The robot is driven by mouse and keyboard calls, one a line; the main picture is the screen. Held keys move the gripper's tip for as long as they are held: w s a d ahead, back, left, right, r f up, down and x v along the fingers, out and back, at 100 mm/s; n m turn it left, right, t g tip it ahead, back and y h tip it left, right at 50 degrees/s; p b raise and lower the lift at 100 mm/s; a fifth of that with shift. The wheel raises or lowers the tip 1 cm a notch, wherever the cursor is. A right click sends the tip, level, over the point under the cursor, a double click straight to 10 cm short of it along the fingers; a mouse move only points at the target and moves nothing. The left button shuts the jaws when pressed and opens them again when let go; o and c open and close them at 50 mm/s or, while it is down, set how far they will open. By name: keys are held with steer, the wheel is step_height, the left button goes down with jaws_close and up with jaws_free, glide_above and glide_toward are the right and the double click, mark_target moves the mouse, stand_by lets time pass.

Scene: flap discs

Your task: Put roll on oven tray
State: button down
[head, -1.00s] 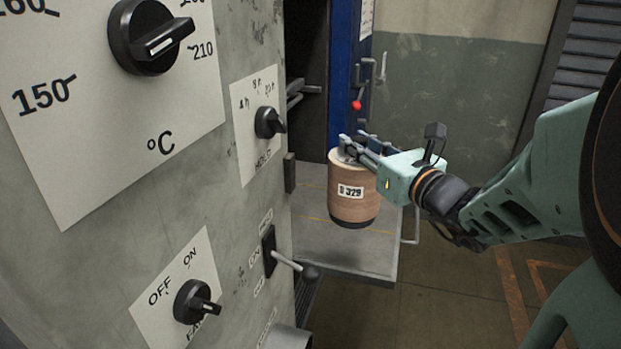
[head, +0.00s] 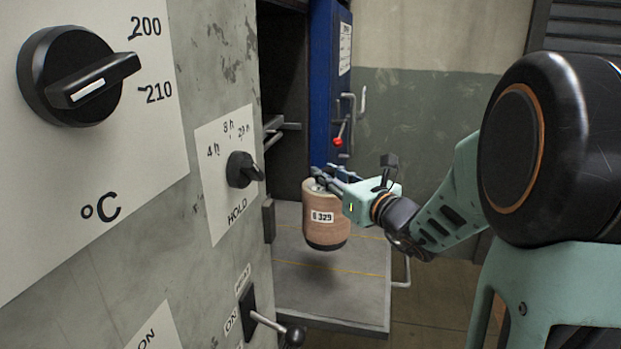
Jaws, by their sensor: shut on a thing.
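The roll (head: 325,230) is a tan cylinder with a dark bottom edge and a white label that appears to read 329. My gripper (head: 325,178) is shut on the top of the roll and holds it upright. The roll hangs over the oven tray (head: 345,302), a grey flat plate with yellow lines that sticks out in front of the oven opening. A dark shadow lies on the tray below the roll, and the roll appears apart from the tray. The tips of my gripper are partly hidden at the roll's top.
The grey control panel (head: 215,70) with knobs fills the left side. A black lever (head: 270,322) juts out low beside the tray. The blue oven door (head: 327,90) stands open behind the roll, with a red-knobbed latch (head: 338,142). Open floor lies right of the tray.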

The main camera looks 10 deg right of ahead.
mark_target(325, 228)
steer(key=w+f+b, duration=0.2)
steer(key=w+f, duration=0.4)
steer(key=f, duration=0.3)
steer(key=shift+w, duration=0.35)
steer(key=shift+f+b, duration=0.2)
steer(key=shift+b, duration=0.1)
steer(key=c, duration=1.7)
jaws_free()
steer(key=shift+s+f, duration=0.1)
steer(key=shift+f, duration=0.1)
steer(key=shift+r, duration=0.15)
steer(key=p+v, duration=0.1)
steer(key=v, duration=1.1)
